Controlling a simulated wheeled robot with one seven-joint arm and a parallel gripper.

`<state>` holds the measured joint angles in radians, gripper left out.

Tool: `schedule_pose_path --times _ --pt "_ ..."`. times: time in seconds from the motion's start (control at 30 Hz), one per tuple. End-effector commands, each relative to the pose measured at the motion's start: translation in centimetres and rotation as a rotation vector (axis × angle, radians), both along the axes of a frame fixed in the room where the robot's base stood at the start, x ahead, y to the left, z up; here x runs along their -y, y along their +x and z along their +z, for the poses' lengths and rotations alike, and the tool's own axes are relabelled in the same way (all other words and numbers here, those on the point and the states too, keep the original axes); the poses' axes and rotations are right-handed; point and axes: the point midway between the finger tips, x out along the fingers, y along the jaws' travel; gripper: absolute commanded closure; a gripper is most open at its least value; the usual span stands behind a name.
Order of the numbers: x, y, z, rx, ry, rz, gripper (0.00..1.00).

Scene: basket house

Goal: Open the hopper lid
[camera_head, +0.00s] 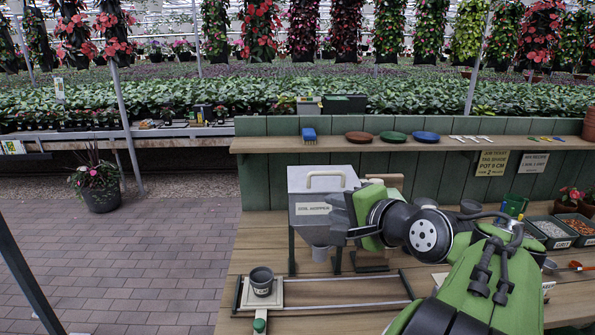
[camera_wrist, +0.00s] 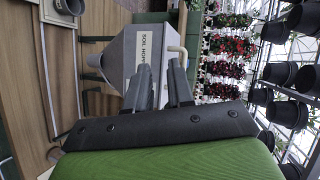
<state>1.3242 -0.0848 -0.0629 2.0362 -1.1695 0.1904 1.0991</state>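The grey soil hopper (camera_head: 310,228) stands on dark legs on the wooden bench, with a spout underneath. Its lid (camera_head: 296,183) lies flat on top and looks shut, with a cream bar handle (camera_head: 325,174). In the wrist view the hopper (camera_wrist: 128,58) appears turned sideways, with its handle (camera_wrist: 178,50) just beyond the fingertips. My gripper (camera_head: 339,217) is at the hopper's right front, lower than the handle and apart from it. Its two dark fingers (camera_wrist: 160,72) have a gap between them with nothing held. My gripper partly hides the hopper's right side.
A grey pot (camera_head: 262,281) stands in a rail frame (camera_head: 345,305) at the bench front. Trays (camera_head: 550,230) of loose material lie at right.

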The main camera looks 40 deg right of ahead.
Motion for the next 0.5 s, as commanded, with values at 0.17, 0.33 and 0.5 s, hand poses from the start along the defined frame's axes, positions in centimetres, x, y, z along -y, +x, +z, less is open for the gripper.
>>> schedule_pose_path --times 0.17,0.33,0.5 --pt "4.8 -3.0 2.4 0.152 0.146 -0.115 0.78" --pt "5.4 -2.1 2.5 0.176 0.169 -0.120 0.78" --pt "6.0 1.8 1.8 0.176 0.168 -0.116 0.78"
